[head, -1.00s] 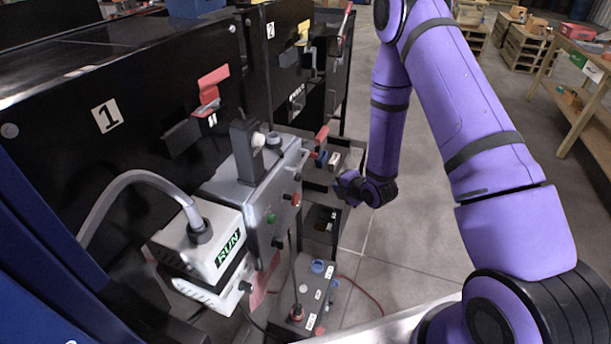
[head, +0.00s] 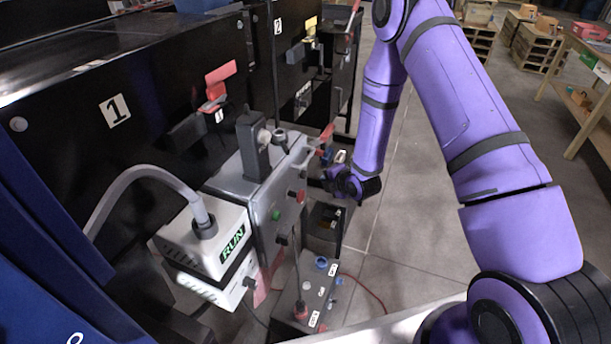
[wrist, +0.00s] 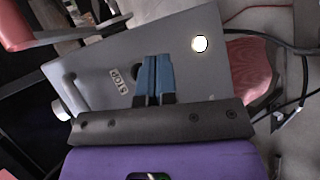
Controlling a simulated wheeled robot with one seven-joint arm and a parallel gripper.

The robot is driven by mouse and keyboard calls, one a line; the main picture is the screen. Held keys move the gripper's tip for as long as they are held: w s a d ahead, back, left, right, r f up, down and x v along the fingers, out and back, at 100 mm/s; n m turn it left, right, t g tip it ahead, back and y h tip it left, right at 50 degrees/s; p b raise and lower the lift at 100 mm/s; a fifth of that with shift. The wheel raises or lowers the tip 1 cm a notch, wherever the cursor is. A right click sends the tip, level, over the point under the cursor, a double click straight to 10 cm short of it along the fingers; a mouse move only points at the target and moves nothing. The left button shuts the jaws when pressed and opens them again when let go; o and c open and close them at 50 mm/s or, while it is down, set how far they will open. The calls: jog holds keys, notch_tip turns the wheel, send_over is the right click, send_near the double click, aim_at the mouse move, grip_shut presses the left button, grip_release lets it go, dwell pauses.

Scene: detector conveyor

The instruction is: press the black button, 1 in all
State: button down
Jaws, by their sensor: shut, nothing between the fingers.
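The grey control box (head: 262,190) stands in front of the dark machine. On its front face are a green button (head: 276,215), a red button (head: 300,195) and a small black button (head: 283,239) low down. My gripper (head: 318,183) is to the right of this face, near its upper right end and close to the red button. I cannot make out the black button for certain there, nor whether the fingertips touch the face.
A white RUN unit (head: 205,242) with a grey hose stands left of the box. A lower grey box (head: 318,290) with buttons and an upright rod stands below. A red lever (head: 218,85) sticks out of the machine. The floor (head: 405,225) to the right is clear.

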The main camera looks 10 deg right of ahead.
jog(key=shift+w+a, duration=0.45)
jog(key=shift+a, duration=0.2)
jog(key=shift+w+a, duration=0.4)
jog(key=shift+a, duration=0.2)
jog(key=shift+w+a, duration=0.1)
dwell(1.1)
jog(key=shift+w+a, duration=0.2)
jog(key=shift+a, duration=0.05)
jog(key=shift+w+a, duration=0.25)
jog(key=shift+a, duration=0.2)
dwell(1.1)
jog(key=shift+d, duration=0.1)
jog(key=shift+s+d, duration=0.55)
jog(key=shift+d, duration=0.1)
jog(key=shift+d, duration=0.1)
jog(key=shift+s+d, duration=0.75)
jog(key=shift+d, duration=0.25)
jog(key=shift+s+d, duration=0.7)
jog(key=shift+d, duration=0.25)
jog(key=shift+r, duration=0.1)
